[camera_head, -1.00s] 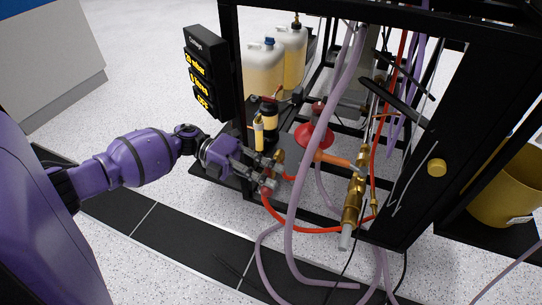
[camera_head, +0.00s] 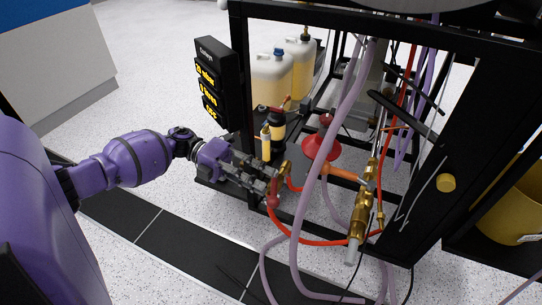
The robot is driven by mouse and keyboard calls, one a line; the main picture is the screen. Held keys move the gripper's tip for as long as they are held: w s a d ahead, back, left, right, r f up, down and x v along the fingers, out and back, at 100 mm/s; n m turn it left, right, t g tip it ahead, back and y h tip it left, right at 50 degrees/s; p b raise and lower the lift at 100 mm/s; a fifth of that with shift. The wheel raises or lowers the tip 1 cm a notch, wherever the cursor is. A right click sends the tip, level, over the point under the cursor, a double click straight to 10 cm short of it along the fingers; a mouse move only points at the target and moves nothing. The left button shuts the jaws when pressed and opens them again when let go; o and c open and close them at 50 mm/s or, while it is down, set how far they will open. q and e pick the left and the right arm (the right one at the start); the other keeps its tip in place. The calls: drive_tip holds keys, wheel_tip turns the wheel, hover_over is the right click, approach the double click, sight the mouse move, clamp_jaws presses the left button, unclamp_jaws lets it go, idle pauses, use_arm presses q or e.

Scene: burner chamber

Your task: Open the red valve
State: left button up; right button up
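A small red valve part (camera_head: 273,200) sits low at the front left of the frame, by a brass fitting (camera_head: 286,169) and a red hose. My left gripper (camera_head: 270,183) reaches in from the left with its fingertips right at this red part. The fingers partly cover it. I cannot tell whether they grip it or only lie beside it. A larger red round piece (camera_head: 321,147) stands further back, with an orange handle (camera_head: 345,174) to its right above a brass valve body (camera_head: 359,214). My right gripper is not in view.
The black frame (camera_head: 243,95) surrounds the piping, with a display box (camera_head: 213,85) on its left post. Pale purple hoses (camera_head: 308,210) hang in front. White canisters (camera_head: 273,75) stand behind. A yellow bin (camera_head: 515,210) is at the right. The floor at the left is clear.

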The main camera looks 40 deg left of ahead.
use_arm(q)
drive_tip(key=v, duration=0.7)
drive_tip(key=shift+a, duration=0.1)
drive_tip(key=shift+c, duration=0.3)
